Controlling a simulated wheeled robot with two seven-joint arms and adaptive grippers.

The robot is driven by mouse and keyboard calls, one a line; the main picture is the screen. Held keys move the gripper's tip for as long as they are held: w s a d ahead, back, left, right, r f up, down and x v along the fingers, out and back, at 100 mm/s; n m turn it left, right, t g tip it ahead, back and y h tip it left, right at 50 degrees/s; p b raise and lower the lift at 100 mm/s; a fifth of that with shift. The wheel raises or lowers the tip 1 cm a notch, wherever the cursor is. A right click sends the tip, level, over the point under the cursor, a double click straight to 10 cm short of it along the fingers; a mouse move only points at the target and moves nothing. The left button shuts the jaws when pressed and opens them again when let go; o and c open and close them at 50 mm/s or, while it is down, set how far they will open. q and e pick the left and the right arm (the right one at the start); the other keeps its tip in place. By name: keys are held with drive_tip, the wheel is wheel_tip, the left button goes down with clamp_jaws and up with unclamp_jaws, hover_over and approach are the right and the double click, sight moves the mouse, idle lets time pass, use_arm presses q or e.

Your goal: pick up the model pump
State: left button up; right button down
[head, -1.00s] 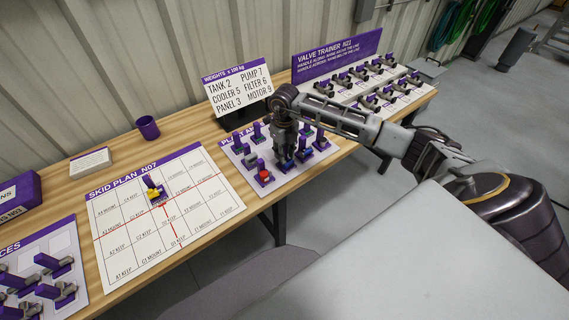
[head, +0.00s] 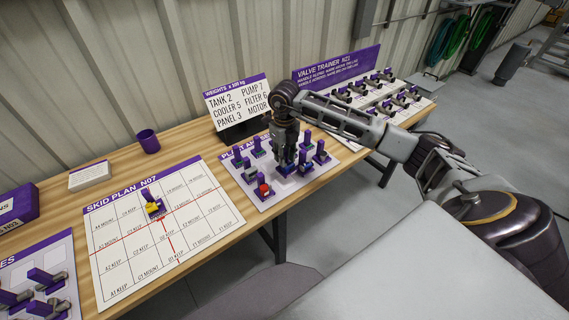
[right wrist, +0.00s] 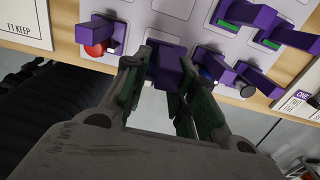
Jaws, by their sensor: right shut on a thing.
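My right gripper (head: 286,166) is over the parts board (head: 262,198), pointing down among several small models with purple handles. In the right wrist view, its two fingers (right wrist: 160,88) are closed around a purple-handled model (right wrist: 166,66). The fingers hide most of this model, so I cannot tell its kind or whether it touches the board. A model with a red part (head: 263,190) stands to the left of the gripper; it also shows in the right wrist view (right wrist: 96,34). My left gripper is not in view.
A skid plan sheet (head: 125,265) carries one yellow model (head: 153,206). A weights sign (head: 236,98) stands behind the parts board. A purple cup (head: 148,141) is at the back. The valve trainer (head: 337,68) lies to the right. Neighbouring models crowd the gripper.

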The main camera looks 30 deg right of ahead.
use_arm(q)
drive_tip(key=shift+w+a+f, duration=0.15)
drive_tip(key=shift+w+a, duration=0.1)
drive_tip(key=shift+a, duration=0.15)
use_arm(e)
drive_tip(key=shift+r, duration=2.2)
drive_tip(key=shift+r, duration=0.1)
